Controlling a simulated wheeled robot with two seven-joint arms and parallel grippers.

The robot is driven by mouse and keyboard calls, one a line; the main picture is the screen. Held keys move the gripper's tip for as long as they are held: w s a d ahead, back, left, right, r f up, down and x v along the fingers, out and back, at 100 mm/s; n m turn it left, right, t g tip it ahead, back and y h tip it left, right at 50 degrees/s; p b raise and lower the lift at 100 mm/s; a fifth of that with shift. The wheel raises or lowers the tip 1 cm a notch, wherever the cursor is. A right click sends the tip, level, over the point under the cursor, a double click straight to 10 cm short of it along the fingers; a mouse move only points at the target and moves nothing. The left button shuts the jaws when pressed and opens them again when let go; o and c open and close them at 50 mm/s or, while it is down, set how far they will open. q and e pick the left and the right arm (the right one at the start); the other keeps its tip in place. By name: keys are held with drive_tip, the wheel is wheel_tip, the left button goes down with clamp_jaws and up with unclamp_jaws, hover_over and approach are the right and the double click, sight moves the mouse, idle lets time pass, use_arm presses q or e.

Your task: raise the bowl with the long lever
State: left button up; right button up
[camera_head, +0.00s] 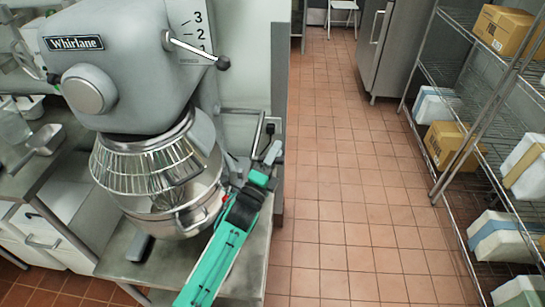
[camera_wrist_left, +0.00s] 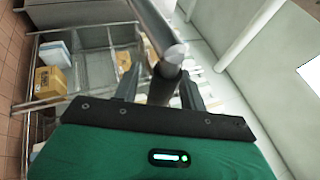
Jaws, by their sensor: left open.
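The steel mixing bowl (camera_head: 165,205) sits in the grey mixer (camera_head: 130,60), below its wire guard (camera_head: 150,165). The long lever (camera_head: 273,152) shows only in part at the mixer's right side; its grey end sticks up past my left gripper. My left gripper (camera_head: 264,172) is at this lever, on the end of my green arm. My right gripper is not in view.
A short lever with a black knob (camera_head: 223,63) sits by the number scale on the mixer. The mixer stands on a steel table (camera_head: 115,258). A wire rack (camera_head: 455,100) with boxes is at the right. The tiled floor (camera_head: 345,190) between is clear.

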use_arm(q)
drive_tip(key=shift+s+f, duration=0.15)
drive_tip(key=shift+f, duration=0.05)
drive_tip(key=s+a+b, duration=0.3)
drive_tip(key=s+a, duration=0.2)
drive_tip(key=s, duration=0.6)
drive_tip(key=shift+s+a, duration=0.2)
drive_tip(key=shift+s, duration=0.1)
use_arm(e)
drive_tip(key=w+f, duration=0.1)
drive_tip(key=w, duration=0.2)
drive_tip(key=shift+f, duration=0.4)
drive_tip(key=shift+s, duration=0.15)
